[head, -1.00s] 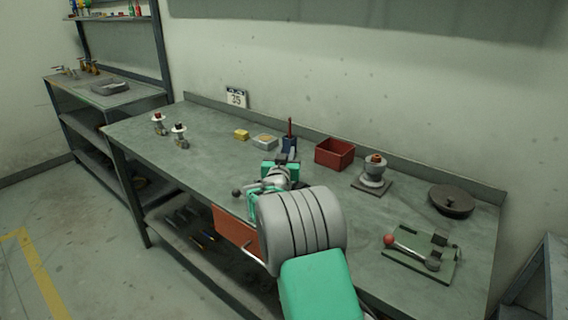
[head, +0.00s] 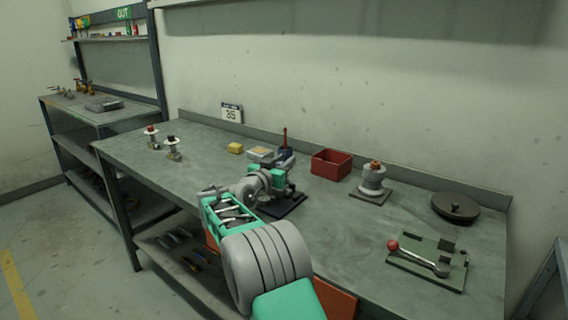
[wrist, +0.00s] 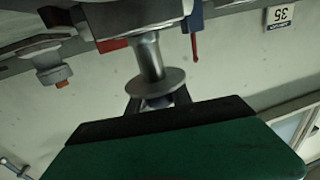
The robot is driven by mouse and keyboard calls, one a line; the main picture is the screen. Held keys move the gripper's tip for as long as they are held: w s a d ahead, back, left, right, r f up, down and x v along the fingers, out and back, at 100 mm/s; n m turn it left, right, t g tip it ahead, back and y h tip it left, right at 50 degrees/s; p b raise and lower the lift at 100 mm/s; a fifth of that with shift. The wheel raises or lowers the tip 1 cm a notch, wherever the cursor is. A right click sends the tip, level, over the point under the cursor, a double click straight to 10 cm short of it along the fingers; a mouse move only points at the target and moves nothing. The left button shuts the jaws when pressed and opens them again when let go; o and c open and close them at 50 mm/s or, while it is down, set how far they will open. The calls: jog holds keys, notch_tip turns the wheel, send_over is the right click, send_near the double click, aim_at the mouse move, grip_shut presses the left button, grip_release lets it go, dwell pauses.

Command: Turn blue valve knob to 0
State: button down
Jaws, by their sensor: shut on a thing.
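In the wrist view a grey stem (wrist: 150,58) with a round flange (wrist: 157,83) leads down to my gripper (wrist: 157,102). My gripper's fingers are shut on a small part just past the flange, which I take to be the valve knob. Its blue colour cannot be made out, and most of it is hidden by the fingers and my gripper's body. In the head view my gripper (head: 275,180) is over a dark base plate (head: 292,207) on the bench; my arm covers most of the valve. Any scale or 0 mark is not visible.
To the right stand an orange-topped valve (head: 373,180), a dark round lid (head: 455,207) and a red-knobbed lever (head: 418,256). The bench's left part is mostly clear.

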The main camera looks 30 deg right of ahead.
jog(key=shift+f, duration=0.15)
jog(key=c, duration=1.1)
grip_release()
jog(key=shift+d, duration=0.1)
jog(key=shift+c, duration=0.2)
jog(key=v, duration=0.8)
jog(key=shift+d, duration=0.1)
